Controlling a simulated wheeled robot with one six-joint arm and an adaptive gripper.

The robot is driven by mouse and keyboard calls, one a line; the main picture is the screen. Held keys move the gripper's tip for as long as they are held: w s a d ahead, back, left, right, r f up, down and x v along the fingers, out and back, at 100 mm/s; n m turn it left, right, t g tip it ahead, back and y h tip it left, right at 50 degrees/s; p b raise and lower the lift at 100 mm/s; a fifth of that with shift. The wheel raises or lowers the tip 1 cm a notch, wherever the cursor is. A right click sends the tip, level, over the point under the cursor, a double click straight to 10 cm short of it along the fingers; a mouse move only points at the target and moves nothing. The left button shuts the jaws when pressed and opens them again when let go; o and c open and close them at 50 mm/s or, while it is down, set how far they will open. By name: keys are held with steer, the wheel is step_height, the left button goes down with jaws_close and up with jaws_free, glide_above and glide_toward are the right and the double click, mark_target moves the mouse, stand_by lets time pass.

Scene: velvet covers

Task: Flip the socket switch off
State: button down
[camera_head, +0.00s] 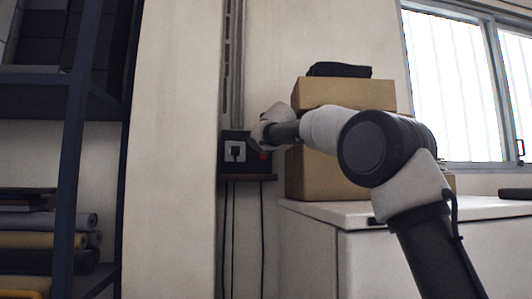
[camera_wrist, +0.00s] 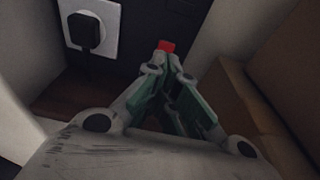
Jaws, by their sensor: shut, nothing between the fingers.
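The socket panel (camera_head: 234,165) is a dark box on the wall with a white socket plate (camera_head: 235,151) and a black plug in it. A red switch (camera_head: 264,155) sits at the panel's right side. In the wrist view the red switch (camera_wrist: 166,46) shows just beyond my fingertips, with the white socket plate (camera_wrist: 103,20) and black plug (camera_wrist: 84,31) to its left. My gripper (camera_wrist: 168,68) is shut and empty, its tips at or very close to the switch. I cannot tell whether they touch it. The switch's lower part is hidden by the fingers.
Stacked cardboard boxes (camera_head: 315,176) stand on a white cabinet (camera_head: 340,214) close to the right of the panel; a box (camera_wrist: 245,105) is near my gripper's right side. A small ledge (camera_head: 248,178) and hanging cables (camera_head: 262,225) are below the panel. A dark shelf (camera_head: 68,165) stands at left.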

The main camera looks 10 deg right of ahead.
steer(key=s+r, duration=0.3)
steer(key=s, duration=0.4)
steer(key=shift+s+r, duration=0.2)
